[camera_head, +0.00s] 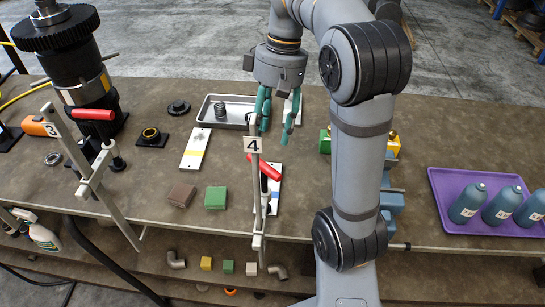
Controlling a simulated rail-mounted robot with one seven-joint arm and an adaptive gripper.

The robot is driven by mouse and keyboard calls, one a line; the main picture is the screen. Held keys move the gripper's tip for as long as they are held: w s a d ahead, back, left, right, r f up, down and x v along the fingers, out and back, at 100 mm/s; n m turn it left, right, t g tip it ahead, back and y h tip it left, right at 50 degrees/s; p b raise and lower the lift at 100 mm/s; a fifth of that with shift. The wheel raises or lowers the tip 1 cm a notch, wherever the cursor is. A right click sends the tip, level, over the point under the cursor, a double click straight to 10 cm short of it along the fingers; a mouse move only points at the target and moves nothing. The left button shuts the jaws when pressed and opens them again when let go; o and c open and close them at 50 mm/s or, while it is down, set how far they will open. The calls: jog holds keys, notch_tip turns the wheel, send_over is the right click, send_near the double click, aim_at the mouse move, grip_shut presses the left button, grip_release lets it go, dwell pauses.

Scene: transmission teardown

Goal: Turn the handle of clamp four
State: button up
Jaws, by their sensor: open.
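Clamp four (258,215) stands upright at the table's front edge, with a white tag reading 4 on its bar. Its red handle (268,170) slants down to the right beside the bar. My gripper (276,128) is above and behind the clamp with its green fingers pointing down. The fingers are apart and nothing is between them that I can see. The left finger is close to the top of the clamp's bar; I cannot tell whether they touch. The gripper is apart from the red handle.
Clamp three (95,185), with a red handle (90,114), stands at the left. A grey metal tray (206,113) lies behind my gripper. Brown and green blocks (215,198) lie left of clamp four. A purple tray (445,190) with bottles is at the right. A lower shelf holds small parts.

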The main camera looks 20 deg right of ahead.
aim_at(264, 162)
jog(key=f, duration=0.2)
jog(key=f+b, duration=0.1)
jog(key=f, duration=0.2)
jog(key=a+f, duration=0.1)
jog(key=f, duration=0.2)
jog(key=shift+s+a+f, duration=0.1)
jog(key=shift+s+f, duration=0.1)
jog(key=shift+s, duration=0.15)
jog(key=shift+c, duration=0.5)
jog(key=c, duration=1.1)
jog(key=shift+o, duration=0.2)
jog(key=shift+r, duration=0.1)
jog(key=n+p, duration=0.2)
jog(key=n, duration=0.1)
jog(key=shift+w+a+r+n+g+p, duration=0.1)
jog(key=shift+n+g+p, duration=0.2)
jog(key=shift+a+n+h+p, duration=0.15)
jog(key=shift+n+h+p, duration=0.35)
jog(key=shift+n+p, duration=1.05)
grip_shut()
jog(key=shift+f+n+b, duration=0.2)
jog(key=shift+n+b, duration=0.15)
jog(key=shift+n, duration=0.2)
